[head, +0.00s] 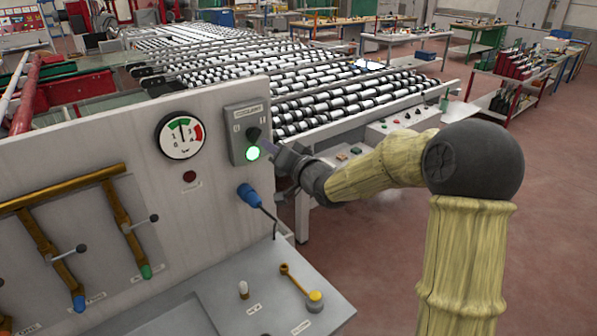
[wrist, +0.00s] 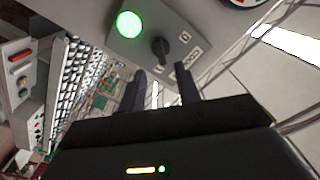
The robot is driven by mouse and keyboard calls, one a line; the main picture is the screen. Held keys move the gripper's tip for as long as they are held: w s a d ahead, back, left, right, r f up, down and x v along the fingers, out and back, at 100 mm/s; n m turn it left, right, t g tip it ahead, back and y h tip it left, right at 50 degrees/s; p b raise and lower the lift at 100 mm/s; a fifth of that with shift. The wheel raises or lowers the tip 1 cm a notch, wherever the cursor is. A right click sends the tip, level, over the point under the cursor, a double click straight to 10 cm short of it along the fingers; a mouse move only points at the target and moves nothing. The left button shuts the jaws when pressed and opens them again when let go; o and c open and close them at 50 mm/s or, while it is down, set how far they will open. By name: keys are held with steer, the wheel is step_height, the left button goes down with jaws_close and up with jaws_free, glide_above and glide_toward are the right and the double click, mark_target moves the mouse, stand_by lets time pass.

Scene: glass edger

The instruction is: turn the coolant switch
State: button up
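The coolant switch is a black knob (head: 252,135) on a grey box (head: 239,150) fixed to the upright panel. A lit green lamp sits below the knob in the head view. In the wrist view the knob (wrist: 160,48) stands just beyond my fingertips, with the glowing green lamp (wrist: 129,24) beside it. My gripper (wrist: 161,73) is open and empty, its two dark fingers apart on either side of the knob's line. In the head view my gripper (head: 274,150) is right of the box, close to it. I cannot tell whether a finger touches the knob.
A round pressure gauge (head: 181,136) and a dark red button (head: 190,177) are left of the box. A blue plug (head: 248,195) with a cable sticks out below it. Brass pipes with valves (head: 122,205) are at left. A roller conveyor (head: 340,100) lies behind.

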steer(key=b+v, duration=0.1)
steer(key=v, duration=0.8)
steer(key=shift+s+d+b, duration=0.2)
steer(key=shift+s+b, duration=0.1)
steer(key=s+d+f+g+h, duration=0.3)
steer(key=s+d+f+h, duration=0.1)
steer(key=f, duration=0.3)
steer(key=s+d+f+g+h, duration=0.3)
steer(key=s+d+f+h, duration=0.15)
steer(key=f, duration=0.25)
steer(key=s+d+f+g, duration=0.1)
steer(key=s+f+g, duration=0.2)
steer(key=s, duration=0.4)
steer(key=s+d+f+n+g+h, duration=0.1)
steer(key=s+f+g, duration=0.2)
steer(key=s, duration=0.4)
steer(key=shift+s+f, duration=0.2)
steer(key=shift+s, duration=0.05)
steer(key=shift+h, duration=0.25)
